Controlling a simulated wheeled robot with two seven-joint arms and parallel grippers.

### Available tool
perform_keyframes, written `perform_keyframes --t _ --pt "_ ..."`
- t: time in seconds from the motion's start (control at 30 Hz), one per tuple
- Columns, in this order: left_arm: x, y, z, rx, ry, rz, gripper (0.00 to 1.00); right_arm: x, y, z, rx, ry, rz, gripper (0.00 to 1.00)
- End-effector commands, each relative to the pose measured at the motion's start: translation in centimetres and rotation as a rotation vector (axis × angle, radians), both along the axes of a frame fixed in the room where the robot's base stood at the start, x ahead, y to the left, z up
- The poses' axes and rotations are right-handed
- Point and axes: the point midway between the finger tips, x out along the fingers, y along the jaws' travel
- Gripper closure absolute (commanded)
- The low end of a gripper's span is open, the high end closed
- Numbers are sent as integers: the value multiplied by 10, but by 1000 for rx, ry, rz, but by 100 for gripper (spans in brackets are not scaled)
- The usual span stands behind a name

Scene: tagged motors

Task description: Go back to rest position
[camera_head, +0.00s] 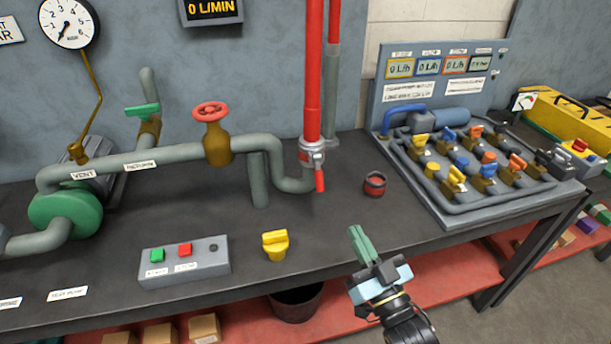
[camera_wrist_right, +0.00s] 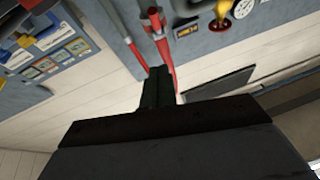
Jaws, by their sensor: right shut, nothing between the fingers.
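My right gripper (camera_head: 359,243) is in the lower middle of the head view, above the front edge of the dark workbench (camera_head: 340,215). Its green fingers are shut together with nothing between them. In the right wrist view the shut fingers (camera_wrist_right: 157,88) point toward the wall and the red pipe. The gripper is apart from the things on the bench. The yellow knob (camera_head: 275,245) stands on the bench to its left. My left gripper is not in view.
A grey box with green and red buttons (camera_head: 185,262) sits left of the yellow knob. A small dark red cup (camera_head: 375,184) stands near the red pipe (camera_head: 312,80). A valve panel (camera_head: 470,165) fills the bench's right side. Boxes lie on the red lower shelf (camera_head: 440,275).

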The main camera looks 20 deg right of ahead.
Motion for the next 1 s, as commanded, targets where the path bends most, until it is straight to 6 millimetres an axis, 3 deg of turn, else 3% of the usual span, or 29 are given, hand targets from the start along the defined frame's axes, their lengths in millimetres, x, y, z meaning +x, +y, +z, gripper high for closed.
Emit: perform_keyframes --t 0.27,0.57,0.77,1.0 --pt "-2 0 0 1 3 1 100 4 0 -6 -4 80 -14 100" --pt "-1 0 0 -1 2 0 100 1 5 -49 -41 541 -48 100" --pt "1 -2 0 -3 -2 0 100 -31 17 -78 -89 885 -22 100" --pt "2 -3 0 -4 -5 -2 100 -88 31 -96 -162 1242 44 100"
